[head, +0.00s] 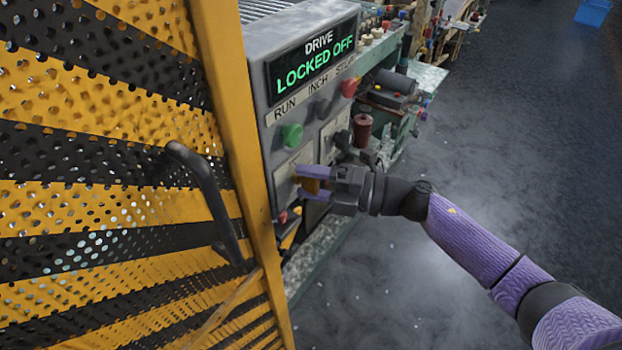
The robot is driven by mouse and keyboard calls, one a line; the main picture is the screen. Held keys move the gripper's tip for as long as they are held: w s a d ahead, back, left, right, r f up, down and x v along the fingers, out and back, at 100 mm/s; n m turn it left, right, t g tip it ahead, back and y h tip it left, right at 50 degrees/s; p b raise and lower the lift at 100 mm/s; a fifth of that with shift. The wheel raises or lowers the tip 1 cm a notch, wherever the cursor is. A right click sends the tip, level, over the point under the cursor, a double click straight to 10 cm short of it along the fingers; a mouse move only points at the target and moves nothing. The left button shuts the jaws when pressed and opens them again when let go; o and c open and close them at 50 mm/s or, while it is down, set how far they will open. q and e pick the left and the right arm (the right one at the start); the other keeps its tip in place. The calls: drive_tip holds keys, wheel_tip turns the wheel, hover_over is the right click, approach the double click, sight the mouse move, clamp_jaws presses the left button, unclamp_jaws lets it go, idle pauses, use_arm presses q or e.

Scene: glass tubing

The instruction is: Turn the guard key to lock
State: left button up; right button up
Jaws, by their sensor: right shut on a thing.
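The guard key is an orange-yellow piece (311,185) at the lower part of the grey drive control box (258,36). My right gripper (308,184) reaches it from the right, its two purple fingertips closed around it. The fingers hide much of the key, so its exact angle cannot be told. The display (312,62) on the box reads "DRIVE LOCKED OFF" in white and green letters. My left gripper is out of view.
A yellow and black striped perforated guard (100,225) with a dark handle (205,190) fills the left. A green button (291,135) and a red button (349,88) sit on the box.

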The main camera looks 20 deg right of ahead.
idle(0.3)
drive_tip(key=o, duration=1.3)
drive_tip(key=v, duration=1)
drive_tip(key=shift+w, duration=0.1)
